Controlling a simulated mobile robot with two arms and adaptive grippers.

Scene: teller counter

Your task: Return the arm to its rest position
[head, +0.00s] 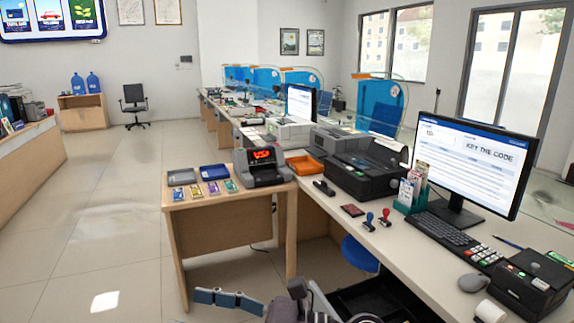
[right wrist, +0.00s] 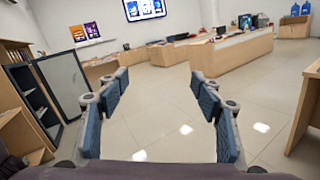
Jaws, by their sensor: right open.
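My right gripper (head: 228,299) shows at the bottom of the head view, pointing left, low over the floor in front of the side desk. In the right wrist view its two blue-padded fingers (right wrist: 160,80) are spread wide apart with only floor and room between them. It holds nothing and touches nothing that I can see. My left gripper is out of view.
The side desk (head: 213,215) holds a counting machine (head: 262,167), trays and banknote bundles. The teller counter (head: 400,250) carries a monitor (head: 472,157), keyboard and stamps. A grey cabinet (right wrist: 66,80) stands left in the wrist view. Open tiled floor (right wrist: 160,110) lies ahead.

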